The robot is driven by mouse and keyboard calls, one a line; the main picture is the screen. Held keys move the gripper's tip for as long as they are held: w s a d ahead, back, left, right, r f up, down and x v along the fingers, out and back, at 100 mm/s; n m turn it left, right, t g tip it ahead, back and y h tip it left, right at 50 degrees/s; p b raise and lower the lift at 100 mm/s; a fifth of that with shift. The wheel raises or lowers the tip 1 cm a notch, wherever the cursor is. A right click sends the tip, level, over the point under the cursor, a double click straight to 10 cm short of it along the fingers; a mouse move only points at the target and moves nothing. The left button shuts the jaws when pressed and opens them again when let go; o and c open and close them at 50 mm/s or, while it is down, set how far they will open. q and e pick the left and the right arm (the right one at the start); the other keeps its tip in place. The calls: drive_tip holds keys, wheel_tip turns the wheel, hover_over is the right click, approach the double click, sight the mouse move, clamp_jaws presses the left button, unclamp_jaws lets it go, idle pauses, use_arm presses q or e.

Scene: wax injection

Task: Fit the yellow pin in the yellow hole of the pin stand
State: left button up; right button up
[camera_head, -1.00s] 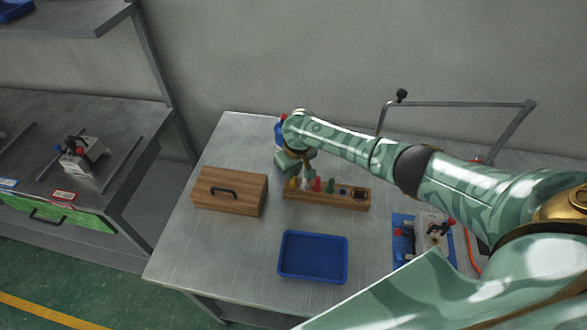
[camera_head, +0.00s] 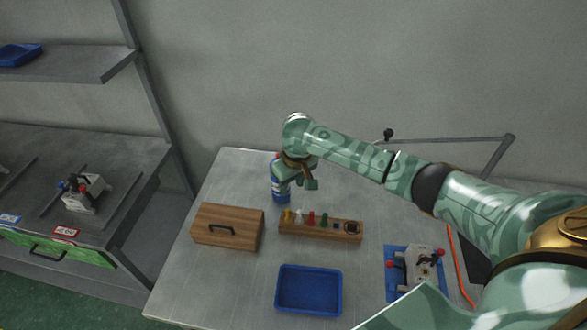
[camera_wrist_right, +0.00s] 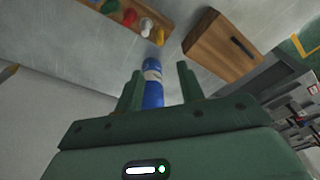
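The yellow pin (camera_head: 287,215) stands upright at the left end of the wooden pin stand (camera_head: 345,240), beside the white, red and green pins. It also shows in the right wrist view (camera_wrist_right: 159,36); I cannot tell how deep it sits, and its hole is hidden. My right gripper (camera_head: 305,185) is behind and above the stand's left end, apart from the pins. In the right wrist view its two fingers (camera_wrist_right: 160,85) are spread with nothing clasped between them. A blue bottle (camera_wrist_right: 153,90) shows beyond the gap. My left gripper is not in view.
The blue bottle (camera_head: 281,192) stands behind the stand. A wooden box with a handle (camera_head: 228,227) is left of the stand, a blue tray (camera_head: 308,290) in front. A clamp device on a blue base (camera_head: 413,268) is at right. The table's front left is clear.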

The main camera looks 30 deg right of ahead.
drive_tip(key=r, duration=0.3)
drive_tip(key=shift+s+r+p, duration=0.25)
drive_tip(key=shift+r+p, duration=0.05)
drive_tip(key=shift+p, duration=0.05)
drive_tip(key=shift+f, duration=0.1)
